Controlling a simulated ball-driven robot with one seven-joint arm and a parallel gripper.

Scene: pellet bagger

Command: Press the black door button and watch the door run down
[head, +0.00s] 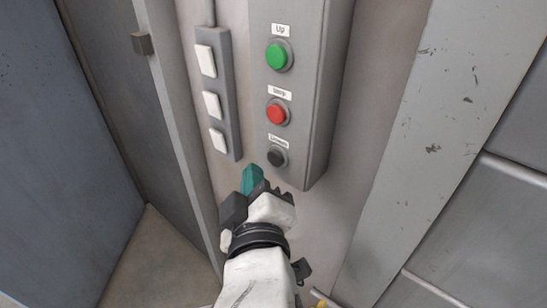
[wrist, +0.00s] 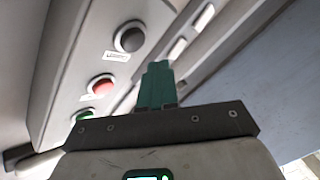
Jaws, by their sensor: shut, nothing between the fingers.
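The black door button (head: 277,158) is the lowest of three round buttons on a grey control box (head: 325,85) on the wall. It also shows in the wrist view (wrist: 130,37), at the upper left. A small label sits by it, too blurred to read surely. The red button (head: 276,113) and the green button (head: 279,56), labelled "Up", are above it. My gripper (head: 252,172), with teal fingers, is shut and empty, just below and left of the black button. In the wrist view its fingers (wrist: 156,85) look apart from the button. The door's motion cannot be seen.
A strip of white switches (head: 211,105) is close to the left of the box. A door frame and blue panel (head: 55,170) stand at the left. A scratched grey post (head: 425,140) and ribbed panels (head: 490,220) are at the right.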

